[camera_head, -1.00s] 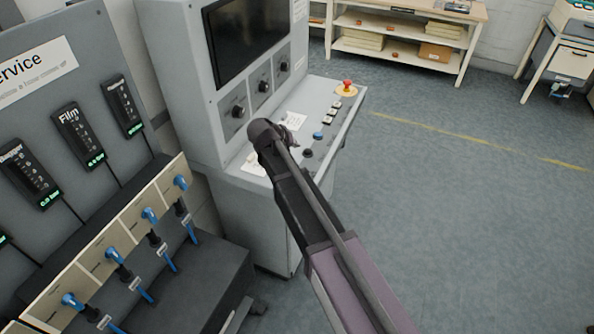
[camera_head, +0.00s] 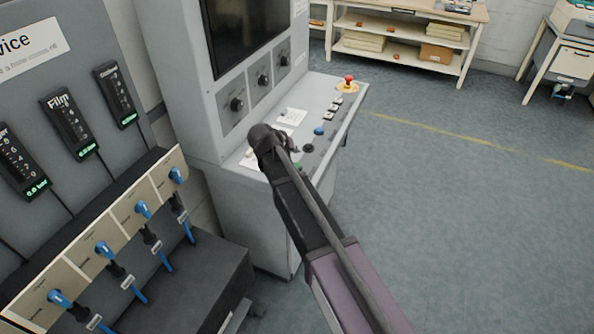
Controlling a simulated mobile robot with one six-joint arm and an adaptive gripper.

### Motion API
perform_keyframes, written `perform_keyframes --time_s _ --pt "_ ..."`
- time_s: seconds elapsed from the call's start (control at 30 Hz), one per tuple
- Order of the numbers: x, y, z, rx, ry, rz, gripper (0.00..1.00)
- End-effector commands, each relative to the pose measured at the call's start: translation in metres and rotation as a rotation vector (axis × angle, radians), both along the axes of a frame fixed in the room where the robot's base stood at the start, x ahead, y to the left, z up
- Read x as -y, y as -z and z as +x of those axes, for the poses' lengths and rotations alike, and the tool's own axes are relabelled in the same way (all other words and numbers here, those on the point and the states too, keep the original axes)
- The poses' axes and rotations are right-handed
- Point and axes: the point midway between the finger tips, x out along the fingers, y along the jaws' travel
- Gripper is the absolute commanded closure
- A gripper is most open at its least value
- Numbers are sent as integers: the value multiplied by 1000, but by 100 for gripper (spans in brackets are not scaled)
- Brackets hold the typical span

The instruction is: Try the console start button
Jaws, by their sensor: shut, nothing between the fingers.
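The grey console (camera_head: 225,185) stands in the middle of the view, with a sloped desk of buttons below a dark screen (camera_head: 245,30). A green button (camera_head: 298,167) shows partly beside my arm at the desk's near end. A black button (camera_head: 308,148), a blue button (camera_head: 319,131), several small pale keys (camera_head: 333,107) and a red mushroom button (camera_head: 348,80) run away from it. My gripper (camera_head: 291,146) is shut and empty, small and dark at the arm's end, over the near part of the desk. I cannot tell whether it touches anything. My arm hides part of the desk.
A service board (camera_head: 75,100) with handheld black meters and a row of blue-handled valves (camera_head: 142,209) stands close on the left. A shelf bench (camera_head: 400,40) and a side table (camera_head: 565,55) stand at the back. The floor on the right is clear.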

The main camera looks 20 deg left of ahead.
Motion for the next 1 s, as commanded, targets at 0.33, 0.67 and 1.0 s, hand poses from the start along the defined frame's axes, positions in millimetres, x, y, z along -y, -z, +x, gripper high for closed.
perform_keyframes --time_s 0.33,0.67,1.0 --pt "0 31 0 0 0 0 100" --pt "0 38 0 0 0 0 100" --pt "0 37 0 0 0 0 100"
